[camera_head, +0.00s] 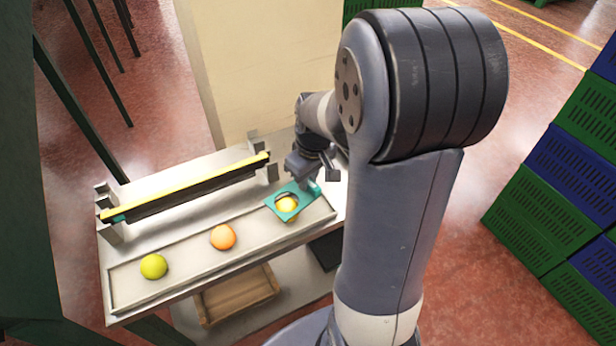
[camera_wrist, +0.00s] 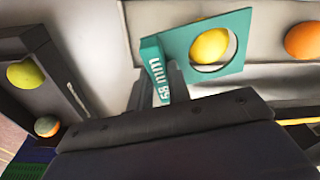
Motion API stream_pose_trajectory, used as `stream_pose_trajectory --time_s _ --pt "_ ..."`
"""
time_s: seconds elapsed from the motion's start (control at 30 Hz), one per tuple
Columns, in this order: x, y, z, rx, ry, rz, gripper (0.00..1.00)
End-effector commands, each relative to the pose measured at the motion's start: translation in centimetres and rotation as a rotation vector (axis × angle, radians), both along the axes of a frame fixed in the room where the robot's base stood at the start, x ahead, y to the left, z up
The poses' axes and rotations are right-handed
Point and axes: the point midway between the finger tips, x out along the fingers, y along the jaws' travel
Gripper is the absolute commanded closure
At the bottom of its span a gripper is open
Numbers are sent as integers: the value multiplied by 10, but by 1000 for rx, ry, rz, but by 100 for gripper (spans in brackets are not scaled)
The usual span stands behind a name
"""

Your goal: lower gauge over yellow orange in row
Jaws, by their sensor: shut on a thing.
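My gripper (camera_head: 312,176) is shut on the handle of a teal gauge (camera_head: 272,204), a flat plate with a round hole. In the wrist view the gauge (camera_wrist: 241,27) has white print on its handle. The yellow orange (camera_head: 287,206) lies at the right end of the row, at the hole. In the wrist view the yellow orange (camera_wrist: 209,46) shows through the hole, off to its left, with a gap on the right. I cannot tell whether the plate touches it. An orange-coloured fruit (camera_head: 222,237) lies mid-row, and a green-yellow one (camera_head: 153,266) at the left end.
The row lies in a shallow pale tray (camera_head: 190,280) on a bench. A yellow-topped dark rail (camera_head: 190,186) on brackets runs behind it. In the wrist view, a dark labelled holder (camera_wrist: 62,72) with two fruits is at left. Green and blue crates (camera_head: 560,170) stand at right.

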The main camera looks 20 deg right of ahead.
Motion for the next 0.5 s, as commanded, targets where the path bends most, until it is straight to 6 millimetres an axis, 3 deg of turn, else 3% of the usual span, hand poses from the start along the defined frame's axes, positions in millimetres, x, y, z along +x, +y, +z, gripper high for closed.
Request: stream_pose_trajectory --time_s 0.5 --pt "0 0 -11 0 0 0 100"
